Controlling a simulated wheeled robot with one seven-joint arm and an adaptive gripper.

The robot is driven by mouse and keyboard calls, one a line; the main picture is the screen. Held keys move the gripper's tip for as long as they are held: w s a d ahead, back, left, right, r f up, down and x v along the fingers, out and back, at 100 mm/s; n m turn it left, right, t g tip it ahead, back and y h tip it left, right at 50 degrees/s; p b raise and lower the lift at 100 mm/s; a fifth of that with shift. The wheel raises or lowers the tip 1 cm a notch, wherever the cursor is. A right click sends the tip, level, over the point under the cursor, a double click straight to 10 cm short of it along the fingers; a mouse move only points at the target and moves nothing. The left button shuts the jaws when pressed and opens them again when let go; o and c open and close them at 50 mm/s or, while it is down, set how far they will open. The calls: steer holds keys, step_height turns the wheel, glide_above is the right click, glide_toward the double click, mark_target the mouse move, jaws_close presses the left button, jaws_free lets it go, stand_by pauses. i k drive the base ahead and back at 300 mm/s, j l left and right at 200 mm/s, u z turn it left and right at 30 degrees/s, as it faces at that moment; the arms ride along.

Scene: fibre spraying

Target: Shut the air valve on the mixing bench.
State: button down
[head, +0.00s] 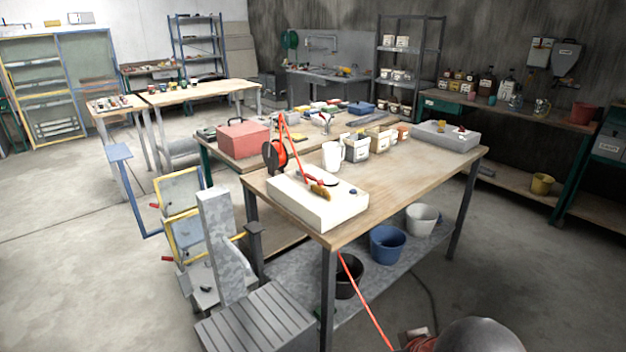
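My gripper does not show in the head view. A wooden-topped bench (415,170) with dark metal legs stands in the middle; I cannot tell for sure whether it is the mixing bench. A white block (318,207) lies on its near left corner, with a brush (320,190) and a small blue piece (352,191) on it. A red hose (365,300) runs from a reel (273,156) at the bench and down to the floor. A grey box (430,136) with small yellow and red parts sits at the far right end. I cannot make out the air valve or its handle position.
A white jug (332,156) and several labelled bins (355,146) stand along the bench's back edge. Buckets (388,245) sit on the lower shelf. A dark rounded thing (478,336) is at the bottom edge. A bottle-laden bench (515,118) is at the back right. Floor at right is clear.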

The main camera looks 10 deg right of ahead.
mark_target(320, 183)
steer(key=i+l, duration=0.15)
steer(key=i, duration=0.4)
steer(key=i+l+z, duration=0.1)
steer(key=i, duration=0.5)
steer(key=i+l, duration=0.15)
steer(key=i, duration=0.4)
